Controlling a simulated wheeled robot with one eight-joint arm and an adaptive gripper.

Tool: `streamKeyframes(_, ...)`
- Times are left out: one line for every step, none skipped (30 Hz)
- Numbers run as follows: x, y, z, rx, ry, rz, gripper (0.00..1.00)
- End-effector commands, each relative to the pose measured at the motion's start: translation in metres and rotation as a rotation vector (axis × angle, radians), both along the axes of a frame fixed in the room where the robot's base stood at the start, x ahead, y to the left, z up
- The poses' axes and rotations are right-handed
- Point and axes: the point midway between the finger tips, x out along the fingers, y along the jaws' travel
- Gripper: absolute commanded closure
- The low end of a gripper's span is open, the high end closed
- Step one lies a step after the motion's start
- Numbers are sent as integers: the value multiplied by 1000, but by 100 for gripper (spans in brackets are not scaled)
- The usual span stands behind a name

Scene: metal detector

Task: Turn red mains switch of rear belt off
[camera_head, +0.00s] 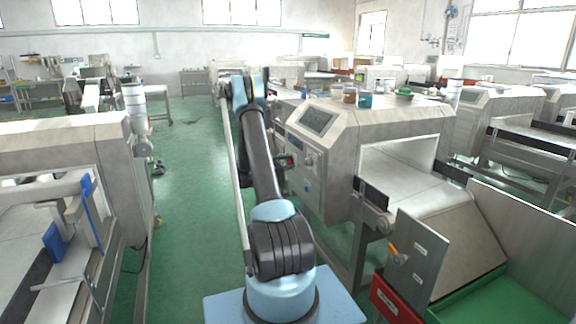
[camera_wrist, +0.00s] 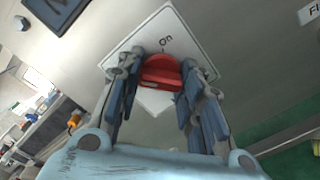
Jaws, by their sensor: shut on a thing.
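The red mains switch (camera_wrist: 160,74) is a round knob with a raised grip bar on a pale square plate (camera_wrist: 168,22), which looks tilted in the wrist view. The word "On" is printed on the plate just above the knob. My gripper (camera_wrist: 163,70) has a finger on each side of the knob and is shut on it. The lower part of the plate is partly hidden by the fingers.
The machine's side has a screen (camera_head: 317,120) above the panel. Jars (camera_head: 365,100) and a green bowl (camera_head: 404,92) stand on its top. A red bin (camera_head: 390,300) and a green tray (camera_head: 470,300) are at the front right. Green floor (camera_head: 190,200) lies clear to the left.

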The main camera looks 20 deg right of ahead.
Motion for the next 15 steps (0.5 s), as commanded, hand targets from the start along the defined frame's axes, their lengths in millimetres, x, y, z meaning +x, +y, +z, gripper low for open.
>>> streamKeyframes(1, 2, -2, 4, 23, 4, 90)
streamKeyframes(1, 2, -2, 3, 37, 4, 90)
streamKeyframes(1, 2, -2, 2, 56, 3, 90)
streamKeyframes(1, 2, -2, 2, 67, 3, 90)
streamKeyframes(1, 2, -2, 1, 78, 3, 90)
streamKeyframes(1, 2, -2, 1, 92, 3, 90)
streamKeyframes(1, 2, -2, 0, 100, 3, 90)
streamKeyframes(1, 2, -2, 0, 107, 3, 90)
streamKeyframes(1, 2, -2, 0, 117, 3, 90)
streamKeyframes(1, 2, -2, 0, 122, 3, 90)
streamKeyframes(1, 2, -2, -1, 126, 3, 90)
streamKeyframes(1, 2, -2, -1, 131, 3, 90)
streamKeyframes(1, 2, -2, -1, 133, 3, 90)
streamKeyframes(1, 2, -2, -1, 136, 3, 90)
streamKeyframes(1, 2, -2, -1, 138, 3, 90)
